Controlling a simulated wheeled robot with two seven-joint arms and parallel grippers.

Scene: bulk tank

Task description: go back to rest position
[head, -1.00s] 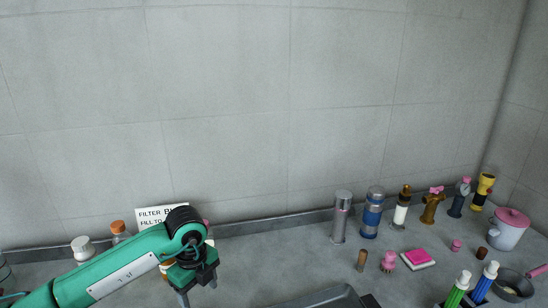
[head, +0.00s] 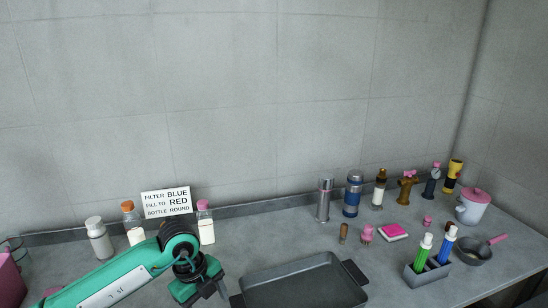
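My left arm comes in from the lower left in the head view, and its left gripper (head: 222,292) hangs low beside the left edge of the dark tray (head: 305,284). Its fingers point down and are partly cut off or hidden by the wrist, so I cannot tell whether they are open or shut. No object shows in them. My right gripper is not in view. A white sign (head: 166,202) against the wall reads "FILTER BLUE FILL TO RED BOTTLE ROUND".
A white bottle (head: 99,238), an orange-capped bottle (head: 133,224) and a pink-capped bottle (head: 206,224) stand behind my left arm. Right of the tray are a grey caddy (head: 427,273) with green and blue bottles, a pan (head: 474,250) and a pink-lidded pot (head: 471,210).

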